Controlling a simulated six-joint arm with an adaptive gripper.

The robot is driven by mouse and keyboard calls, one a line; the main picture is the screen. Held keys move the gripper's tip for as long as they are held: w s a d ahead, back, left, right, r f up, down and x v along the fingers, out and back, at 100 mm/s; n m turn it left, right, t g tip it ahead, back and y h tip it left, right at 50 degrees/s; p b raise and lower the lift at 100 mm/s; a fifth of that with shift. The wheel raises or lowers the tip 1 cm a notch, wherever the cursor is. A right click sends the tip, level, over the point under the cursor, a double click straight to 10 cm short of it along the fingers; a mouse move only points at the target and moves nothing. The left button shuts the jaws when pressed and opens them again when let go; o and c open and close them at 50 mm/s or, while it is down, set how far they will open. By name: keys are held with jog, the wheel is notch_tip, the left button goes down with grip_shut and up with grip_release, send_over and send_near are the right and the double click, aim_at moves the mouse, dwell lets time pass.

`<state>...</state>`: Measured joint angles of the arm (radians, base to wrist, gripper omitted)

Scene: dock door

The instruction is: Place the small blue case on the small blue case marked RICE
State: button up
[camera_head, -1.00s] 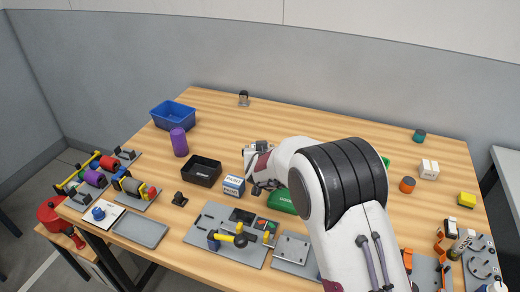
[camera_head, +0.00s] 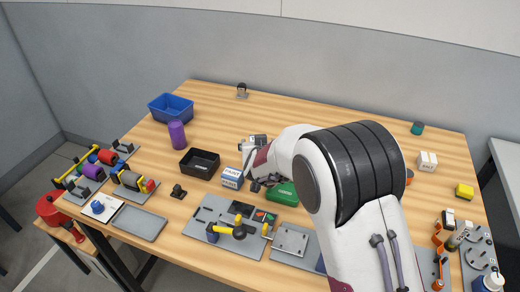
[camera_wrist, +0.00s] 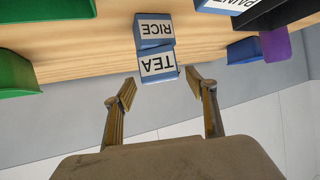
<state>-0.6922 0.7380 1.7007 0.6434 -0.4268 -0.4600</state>
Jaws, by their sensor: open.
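In the wrist view, which is upside down, a small blue case marked RICE (camera_wrist: 153,28) stands on the wooden table. A small blue case with a white TEA label (camera_wrist: 158,66) rests on it, touching it and roughly lined up. My gripper (camera_wrist: 162,88) is open. Its fingers are spread either side of the TEA case's line, their tips apart from it with clear gaps. In the head view I cannot make out the stack for certain, as my arm and wrist block that part.
A blue PAINT box (camera_head: 232,178) and a black tray (camera_head: 200,162) stand left of my wrist. A green box (camera_head: 284,193) lies close by. The table's far middle is clear.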

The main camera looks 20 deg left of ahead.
jog(key=v, duration=0.8)
jog(key=shift+s, duration=0.15)
dwell(0.8)
jog(key=s+d+r+g, duration=0.1)
jog(key=s+d+r, duration=0.25)
jog(key=d, duration=0.35)
jog(key=s+d+r+m+g, duration=0.1)
jog(key=s+d+r, duration=0.2)
jog(key=d+r, duration=0.3)
jog(key=s+d+r+g, duration=0.1)
jog(key=s+d+r, duration=0.25)
jog(key=d, duration=0.45)
jog(key=s+d+f+m+g+h, duration=0.1)
jog(key=s+d+h, duration=0.1)
jog(key=s+d, duration=0.8)
jog(key=s+d+m+g+h, duration=0.1)
jog(key=s+d+m+h, duration=0.1)
jog(key=s+d, duration=0.7)
jog(key=s, duration=0.5)
jog(key=shift+d+f+m+g+h, duration=0.3)
jog(key=shift+d+f+h, duration=0.1)
